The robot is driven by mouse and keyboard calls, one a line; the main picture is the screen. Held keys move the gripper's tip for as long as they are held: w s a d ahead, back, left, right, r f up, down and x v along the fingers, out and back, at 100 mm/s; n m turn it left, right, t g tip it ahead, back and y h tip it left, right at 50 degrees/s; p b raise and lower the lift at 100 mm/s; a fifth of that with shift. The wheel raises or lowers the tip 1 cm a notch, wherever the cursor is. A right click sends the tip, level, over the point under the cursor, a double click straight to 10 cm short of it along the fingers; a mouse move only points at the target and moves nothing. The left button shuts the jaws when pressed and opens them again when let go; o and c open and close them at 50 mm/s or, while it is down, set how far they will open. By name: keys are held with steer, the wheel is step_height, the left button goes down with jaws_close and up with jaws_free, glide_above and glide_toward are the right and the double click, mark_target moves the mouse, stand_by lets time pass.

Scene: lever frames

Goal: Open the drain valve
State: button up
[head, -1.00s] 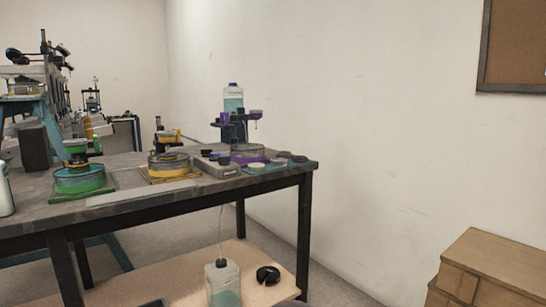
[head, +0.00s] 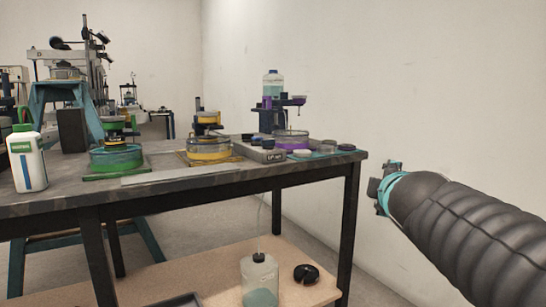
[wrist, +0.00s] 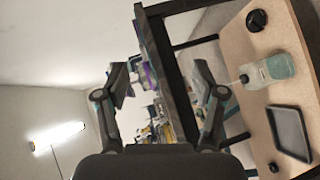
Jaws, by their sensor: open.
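No drain valve can be made out for certain. A purple and dark stand (head: 268,117) with a teal-liquid bottle (head: 273,86) on top stands at the table's far right, behind a round purple-based dish (head: 291,141). A thin tube (head: 260,212) runs down to a clear bottle of teal liquid (head: 260,279) on the lower shelf. That bottle also shows in the wrist view (wrist: 277,68). My gripper (head: 385,185) is right of the table, apart from it. In the wrist view, my gripper (wrist: 160,82) is open and empty, its fingers wide apart.
The dark table (head: 130,191) carries green (head: 115,158) and yellow (head: 209,149) round units and a white bottle (head: 26,160). A black round object (head: 306,274) and a dark tray (wrist: 290,132) lie on the shelf. The right wall is bare behind my arm.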

steer(key=w+a+r+n+t+y+b, duration=0.1)
steer(key=w+a+r+n+t+y, duration=0.15)
steer(key=w+n, duration=0.25)
steer(key=n+g+y+b, duration=0.3)
steer(key=n+y+b, duration=0.5)
steer(key=n, duration=1.6)
glide_toward(269, 141)
steer(key=shift+m+t+y, duration=0.25)
steer(key=shift+m+y, duration=0.05)
steer(key=shift+y, duration=0.65)
steer(key=p+x, duration=0.1)
steer(key=x, duration=0.2)
steer(key=f+p+x, duration=0.1)
steer(key=x, duration=0.3)
steer(key=p+x, duration=0.1)
steer(key=x, duration=0.2)
steer(key=shift+w+d+f, duration=0.2)
steer(key=shift+w, duration=0.2)
steer(key=shift+c, duration=0.3)
steer(key=c, duration=1.1)
